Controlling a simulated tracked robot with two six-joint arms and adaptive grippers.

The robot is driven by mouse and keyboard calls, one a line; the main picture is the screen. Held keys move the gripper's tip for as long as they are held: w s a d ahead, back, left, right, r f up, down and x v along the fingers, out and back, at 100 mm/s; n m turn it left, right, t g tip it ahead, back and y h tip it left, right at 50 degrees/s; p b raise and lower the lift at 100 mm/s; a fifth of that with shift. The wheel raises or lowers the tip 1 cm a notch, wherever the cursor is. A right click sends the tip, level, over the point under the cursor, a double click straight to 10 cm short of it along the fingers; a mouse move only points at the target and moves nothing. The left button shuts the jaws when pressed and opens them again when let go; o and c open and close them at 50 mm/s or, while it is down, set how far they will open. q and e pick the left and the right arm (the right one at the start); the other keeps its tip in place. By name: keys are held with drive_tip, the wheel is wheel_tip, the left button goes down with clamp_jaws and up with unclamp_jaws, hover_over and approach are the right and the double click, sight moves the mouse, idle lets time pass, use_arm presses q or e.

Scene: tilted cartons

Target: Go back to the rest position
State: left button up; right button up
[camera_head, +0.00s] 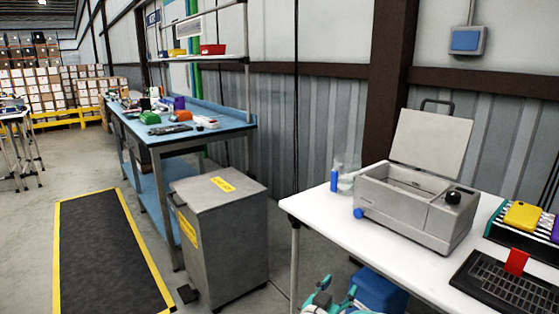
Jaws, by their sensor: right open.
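Only the top of my right gripper (338,291) shows, at the bottom edge of the head view, in teal and white. It is open, and I see nothing between its fingers. It appears in front of the white table (345,229), below its front edge in the picture. Most of the gripper and its arm are cut off by the frame. My left gripper is not in view.
A grey bin (228,240) stands left, beside a dark floor mat (105,250) and blue workbench (190,137).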

wheel_tip(320, 180, down, 13)
drive_tip(key=s+n+g+y, duration=0.1)
drive_tip(key=s+n+y, duration=0.15)
drive_tip(key=y, duration=0.25)
drive_tip(key=s+f+n+g+y, duration=0.2)
drive_tip(key=s+f+g+y, duration=0.45)
drive_tip(key=s+f, duration=0.95)
drive_tip(key=s+a+f+g+y, duration=0.25)
drive_tip(key=s+g, duration=0.35)
drive_tip(key=s, duration=0.8)
wheel_tip(320, 180, up, 16)
drive_tip(key=p, duration=1.6)
drive_tip(key=shift+s+d+r+h, duration=0.2)
drive_tip(key=shift+s+d+h, duration=0.1)
drive_tip(key=shift+s, duration=0.1)
